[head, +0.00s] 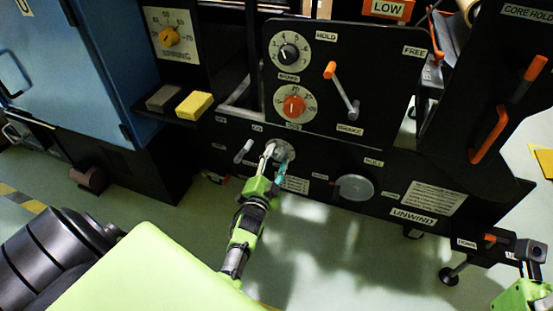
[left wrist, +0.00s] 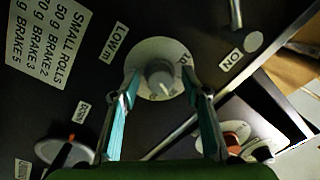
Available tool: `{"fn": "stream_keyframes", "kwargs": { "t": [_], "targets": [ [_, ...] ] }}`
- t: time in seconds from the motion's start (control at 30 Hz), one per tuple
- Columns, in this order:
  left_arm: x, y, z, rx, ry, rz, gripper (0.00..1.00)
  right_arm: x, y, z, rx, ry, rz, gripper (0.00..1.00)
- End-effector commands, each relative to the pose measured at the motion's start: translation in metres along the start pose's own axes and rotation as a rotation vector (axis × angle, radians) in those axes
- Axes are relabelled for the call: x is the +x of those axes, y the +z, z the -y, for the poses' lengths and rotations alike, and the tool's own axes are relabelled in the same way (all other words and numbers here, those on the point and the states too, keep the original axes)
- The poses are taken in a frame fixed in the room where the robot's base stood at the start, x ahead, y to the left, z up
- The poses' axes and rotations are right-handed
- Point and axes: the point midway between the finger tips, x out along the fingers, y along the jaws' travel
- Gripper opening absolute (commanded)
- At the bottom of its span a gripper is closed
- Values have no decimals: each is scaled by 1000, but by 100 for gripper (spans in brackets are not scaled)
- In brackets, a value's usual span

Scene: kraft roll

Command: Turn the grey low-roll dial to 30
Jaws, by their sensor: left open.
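The grey low-roll dial (head: 286,149) is on the lower black panel of the machine in the head view, partly covered by my left gripper. In the left wrist view the dial's pale disc and grey knob (left wrist: 161,78) show beside a "LOW m" label; its setting cannot be read. My left gripper (head: 274,160) is open, its fingers on either side of the knob, with gaps visible in the left wrist view (left wrist: 159,82). I cannot tell how near the fingertips are to the panel. Part of my green right gripper (head: 522,293) shows at the lower right edge; its jaws are unclear.
Above are a black-knobbed dial (head: 289,53), a red dial (head: 294,105) and an orange-tipped lever (head: 341,90). A small grey toggle (head: 243,151) is left of the dial, and a round grey disc (head: 354,187) is to the right. Open floor lies below the panel.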

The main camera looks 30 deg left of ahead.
Motion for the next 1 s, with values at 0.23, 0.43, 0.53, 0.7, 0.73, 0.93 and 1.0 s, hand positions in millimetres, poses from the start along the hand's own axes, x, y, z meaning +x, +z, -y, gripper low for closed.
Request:
{"fn": "stream_keyframes", "kwargs": {
  "t": [0.23, 0.43, 0.53, 0.7, 0.73, 0.93, 1.0],
  "targets": [
    [-22, 1, -1, 0, 2, 1, 42, -1, 0, 0, 0, -5, 3, 30],
    [-54, 0, -1, 0, 1, 1, 42, -1, 0, 0, 0, -3, 3, 30],
    [-66, 0, -1, 0, 1, 0, 42, -1, 0, 0, 0, -3, 3, 30],
    [-75, 0, 0, 0, 0, -1, 42, -1, 0, 0, 0, -2, 4, 30],
    [-75, 0, 0, 0, -1, -1, 42, -1, 0, 0, 0, -2, 4, 30],
    [-75, 0, 0, 0, 0, -1, 42, -1, 0, 0, 0, -2, 4, 30],
    [-75, 0, 0, 0, 0, 0, 42, -1, 0, 0, 0, -2, 4, 30]
  ]
}}
